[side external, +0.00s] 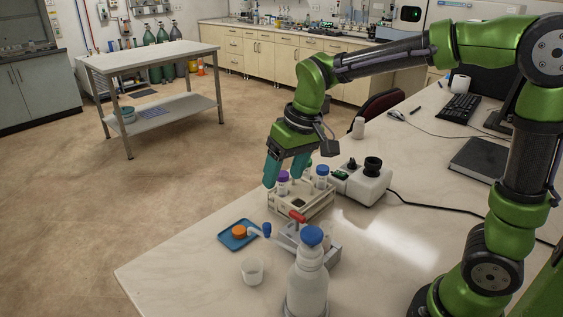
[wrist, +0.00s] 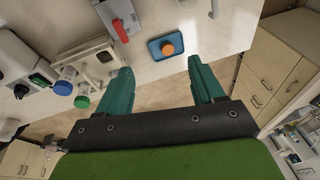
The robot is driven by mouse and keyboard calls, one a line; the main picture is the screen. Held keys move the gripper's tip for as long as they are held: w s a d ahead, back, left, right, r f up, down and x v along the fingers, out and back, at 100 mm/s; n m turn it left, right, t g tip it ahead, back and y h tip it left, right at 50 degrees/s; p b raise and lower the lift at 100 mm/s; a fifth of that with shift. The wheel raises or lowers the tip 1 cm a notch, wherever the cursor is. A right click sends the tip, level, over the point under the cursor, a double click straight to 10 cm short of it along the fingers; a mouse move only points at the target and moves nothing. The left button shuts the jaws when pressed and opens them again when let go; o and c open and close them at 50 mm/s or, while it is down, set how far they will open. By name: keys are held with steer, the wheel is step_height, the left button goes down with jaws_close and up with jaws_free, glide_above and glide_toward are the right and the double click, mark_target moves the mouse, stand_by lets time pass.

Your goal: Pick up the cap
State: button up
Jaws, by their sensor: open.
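An orange cap (side external: 239,232) lies on a small blue tray (side external: 228,241) near the front left of the bench. In the wrist view the orange cap (wrist: 168,48) sits on the blue tray (wrist: 155,52), beyond the fingertips and roughly between them. My gripper (side external: 285,178) has teal fingers spread apart with nothing between them. It hangs above and behind the tray, by the tube rack. It also shows in the wrist view (wrist: 161,68).
A tube rack (side external: 315,207) with purple- and blue-capped tubes stands close below my gripper. A red-handled device (side external: 297,216), a blue-capped bottle (side external: 308,283) and a small white cup (side external: 252,271) are near the tray. The bench is clear left of the tray.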

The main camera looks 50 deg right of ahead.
steer(key=w+a+f+n+g+h, duration=0.1)
steer(key=w+a+f+n, duration=0.15)
steer(key=w, duration=0.25)
steer(key=w+a+f+n+g, duration=0.1)
steer(key=w+f, duration=0.2)
steer(key=w, duration=0.3)
glide_above(240, 229)
steer(key=shift+n+g+h, duration=0.25)
steer(key=shift+g+h, duration=0.05)
steer(key=f, duration=0.9)
steer(key=shift+s+a, duration=0.2)
steer(key=shift+w+d+f, duration=0.1)
steer(key=shift+f, duration=3.05)
steer(key=c, duration=1.2)
steer(key=shift+r, duration=0.15)
